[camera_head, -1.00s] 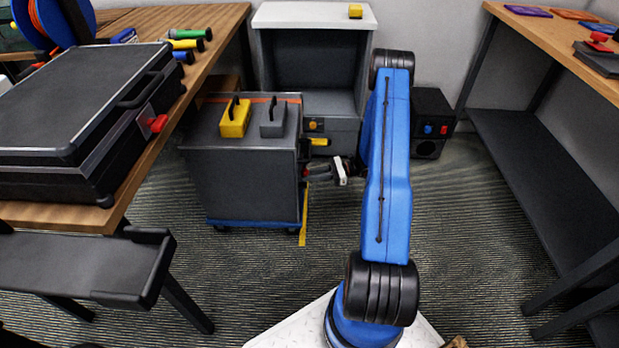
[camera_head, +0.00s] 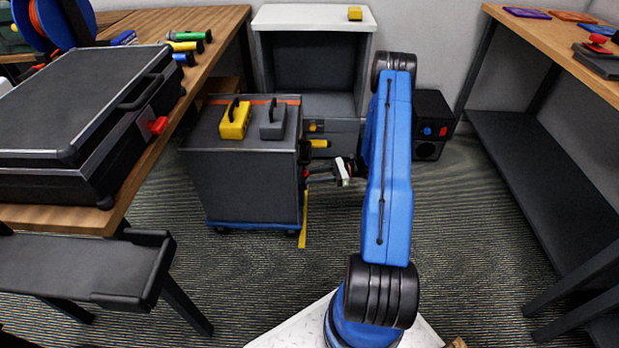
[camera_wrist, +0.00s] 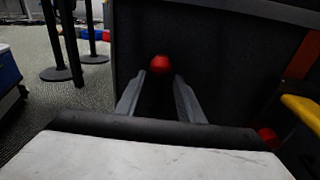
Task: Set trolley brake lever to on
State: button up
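The trolley (camera_head: 245,185) is a dark grey box on a blue base with small wheels, left of my arm. Its dark side fills much of the wrist view (camera_wrist: 235,65). A red round knob (camera_wrist: 160,63), apparently the brake lever's, shows near that side. My gripper (camera_wrist: 160,75) is open, with its two grey fingers apart on either side of the knob; I see gaps and no clear contact. In the head view my gripper (camera_head: 313,175) reaches left to the trolley's right side. The lever's shaft and its on/off marks cannot be made out.
A yellow box (camera_head: 235,120) and a grey box (camera_head: 272,123) stand on the trolley. A yellow handle (camera_wrist: 302,110) and a second red part (camera_wrist: 268,138) are right of the fingers. A white-topped cabinet (camera_head: 312,17) stands behind.

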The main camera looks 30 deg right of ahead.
jog(key=v, duration=1.6)
jog(key=shift+d, duration=0.25)
